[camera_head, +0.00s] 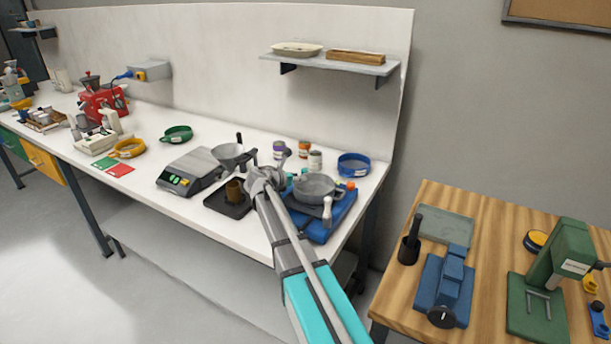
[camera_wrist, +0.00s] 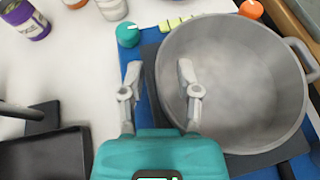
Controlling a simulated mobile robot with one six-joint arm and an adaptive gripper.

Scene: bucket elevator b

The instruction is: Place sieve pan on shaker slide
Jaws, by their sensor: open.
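The grey sieve pan (camera_head: 313,189) stands upright over the blue shaker (camera_head: 318,232) at the right end of the white bench. In the wrist view, the pan (camera_wrist: 235,85) looks empty and covers much of a dark slide plate (camera_wrist: 150,62) on the blue base (camera_wrist: 306,168). My gripper (camera_wrist: 158,78) is open, one finger left of the pan's near-left wall and the other over its inner side. The rim lies between the fingers; I cannot tell whether they touch it. My gripper (camera_head: 272,177) partly hides the shaker's left side in the head view.
Left of the shaker are a black tray (camera_head: 229,203), a funnel (camera_head: 231,154) and a scale (camera_head: 191,172). Several jars (camera_head: 304,150) and a blue ring-shaped pan (camera_head: 353,165) stand behind. A wooden table (camera_head: 390,285) with tools is at right.

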